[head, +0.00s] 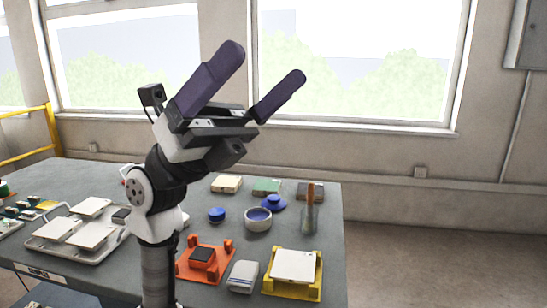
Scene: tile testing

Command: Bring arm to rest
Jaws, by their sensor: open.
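My gripper (268,70) is raised high above the table, in front of the window. Its two dark purple fingers point up and to the right, spread wide apart. Nothing is between them, so it is open and empty. My arm rises from the bottom of the view and hides part of the table's middle. The grey table (325,225) lies below and behind the arm.
On the table are an orange fixture (222,266), a yellow stand (317,283) with a white tile (293,266), a bowl (258,225), a jar (309,222) with a brown handle, and a tray (42,243) of white tiles. Floor at right is clear.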

